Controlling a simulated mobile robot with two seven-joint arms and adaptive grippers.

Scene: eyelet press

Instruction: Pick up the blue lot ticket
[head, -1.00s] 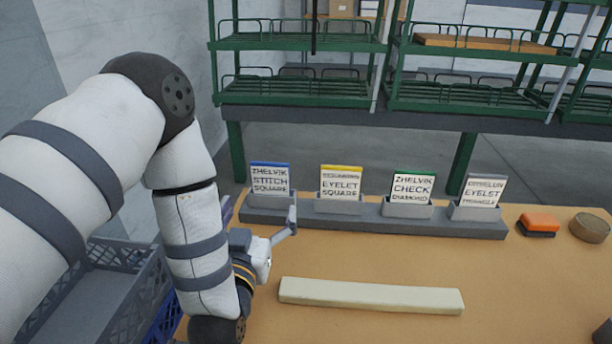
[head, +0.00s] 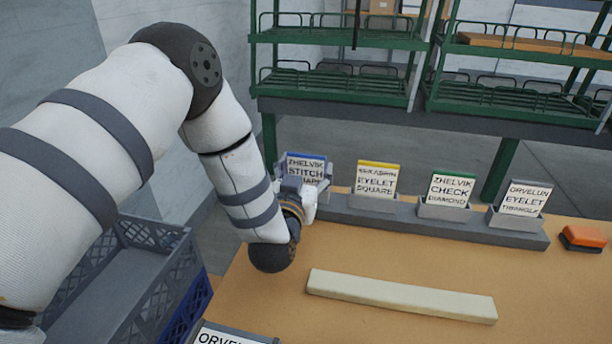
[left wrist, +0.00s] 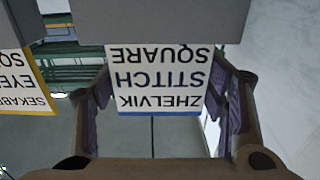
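The blue lot ticket (head: 305,164) is a white card with a blue top edge reading "ZHELVIK STITCH SQUARE". It stands in the leftmost slot of a grey rack, its lower part hidden by my gripper. In the left wrist view the ticket (left wrist: 155,80) appears upside down, below the grey holder. My left gripper (head: 303,181) is open around it, one finger beside each side edge. In the left wrist view, the fingertips are very close to the card's edges; I cannot tell whether they touch. My right gripper is out of view.
Yellow (head: 377,180), green (head: 449,189) and grey (head: 523,198) tickets stand to the right in the grey rack (head: 400,213). A pale bar (head: 400,296) lies in front. An orange block (head: 582,238) lies at right. A grey crate (head: 130,255) is at left; green shelving stands behind.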

